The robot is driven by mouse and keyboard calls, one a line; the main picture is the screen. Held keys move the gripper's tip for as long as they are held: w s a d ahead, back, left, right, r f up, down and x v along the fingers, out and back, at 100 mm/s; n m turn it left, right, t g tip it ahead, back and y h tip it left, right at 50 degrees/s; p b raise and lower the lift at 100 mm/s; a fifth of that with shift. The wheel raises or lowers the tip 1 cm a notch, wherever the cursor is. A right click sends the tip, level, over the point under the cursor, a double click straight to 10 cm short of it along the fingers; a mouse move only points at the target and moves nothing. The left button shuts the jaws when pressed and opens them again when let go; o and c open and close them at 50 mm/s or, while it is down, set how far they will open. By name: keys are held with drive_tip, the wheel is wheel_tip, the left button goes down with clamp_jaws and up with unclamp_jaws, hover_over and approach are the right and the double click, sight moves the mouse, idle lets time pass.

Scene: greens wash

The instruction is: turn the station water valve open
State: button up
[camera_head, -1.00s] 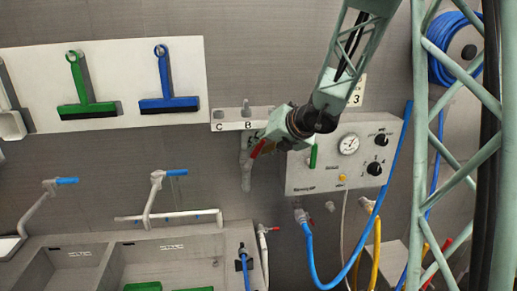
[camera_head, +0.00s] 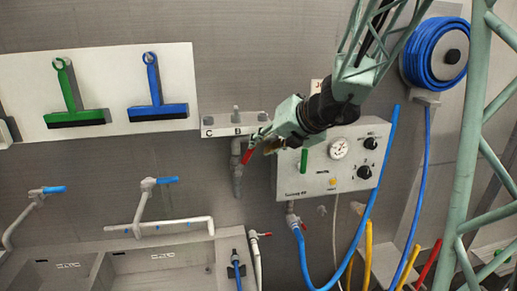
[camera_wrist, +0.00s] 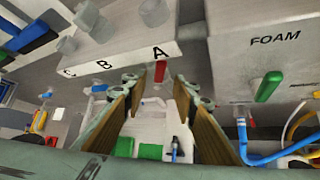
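A small red valve lever (camera_wrist: 160,70) hangs below the letter A on the white labelled plate (camera_wrist: 120,52) in the wrist view. It also shows as a red handle (camera_head: 249,156) below the plate in the head view, beside a grey vertical pipe. My gripper (camera_wrist: 163,84) is open, with its two brown-padded fingers on either side of the lever in the picture. I cannot tell whether either finger touches it. In the head view my gripper (camera_head: 262,143) is at the right end of the plate, partly hidden by my wrist.
A grey control box (camera_head: 308,180) with a gauge, knobs and a green handle stands close to the right; the wrist view labels it FOAM. Blue and yellow hoses hang below it. Sinks (camera_head: 160,254) with blue-handled taps are at lower left. Green and blue squeegees hang at upper left.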

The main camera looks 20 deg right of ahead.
drive_tip(key=shift+v, duration=1)
drive_tip(key=shift+c, duration=0.6)
